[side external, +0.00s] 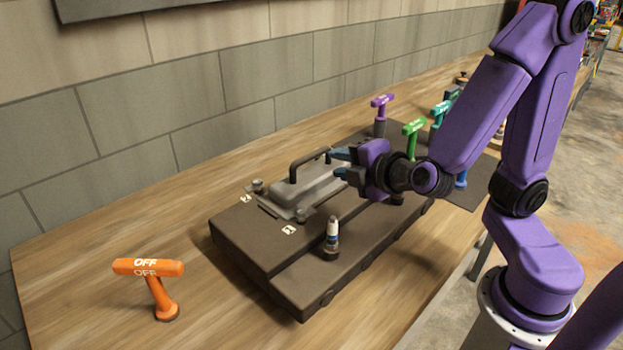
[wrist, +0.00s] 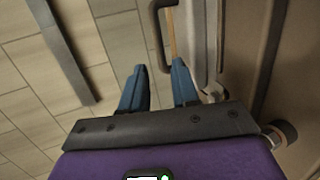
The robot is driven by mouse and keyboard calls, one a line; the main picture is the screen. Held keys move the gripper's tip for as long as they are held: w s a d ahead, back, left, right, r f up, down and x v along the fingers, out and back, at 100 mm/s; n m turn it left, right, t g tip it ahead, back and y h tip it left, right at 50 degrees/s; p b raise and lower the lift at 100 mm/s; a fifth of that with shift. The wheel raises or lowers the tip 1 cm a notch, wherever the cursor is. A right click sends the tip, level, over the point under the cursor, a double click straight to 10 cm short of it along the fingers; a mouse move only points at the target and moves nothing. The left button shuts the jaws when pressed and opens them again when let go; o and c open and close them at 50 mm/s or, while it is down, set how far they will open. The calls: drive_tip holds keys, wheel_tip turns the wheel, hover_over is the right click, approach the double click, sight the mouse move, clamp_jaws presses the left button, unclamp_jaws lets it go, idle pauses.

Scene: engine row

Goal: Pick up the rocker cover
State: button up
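The rocker cover (side external: 302,188) is a grey metal cover lying on top of the dark engine block (side external: 250,238). A black arched handle (side external: 291,170) stands up from it. In the wrist view the handle (wrist: 156,35) is at the top, and the pale cover (wrist: 197,45) lies to its right. My gripper (side external: 340,163) is at the right end of the cover, near handle height. Its two blue fingers are apart and empty. In the wrist view my gripper (wrist: 160,72) has the handle's near end just ahead of the gap between its fingertips; contact cannot be told.
A spark-plug-like part (side external: 332,235) stands upright on the block's front ledge. An orange T-handled tool (side external: 155,285) stands at the left. Purple (side external: 381,103) and green (side external: 414,127) T-handled tools stand behind my gripper. A tiled wall (side external: 150,100) runs behind the wooden bench (side external: 90,250).

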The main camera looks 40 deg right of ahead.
sight(313, 157)
drive_tip(key=shift+x, duration=6.65)
drive_tip(key=shift+d+r, duration=0.15)
clamp_jaws()
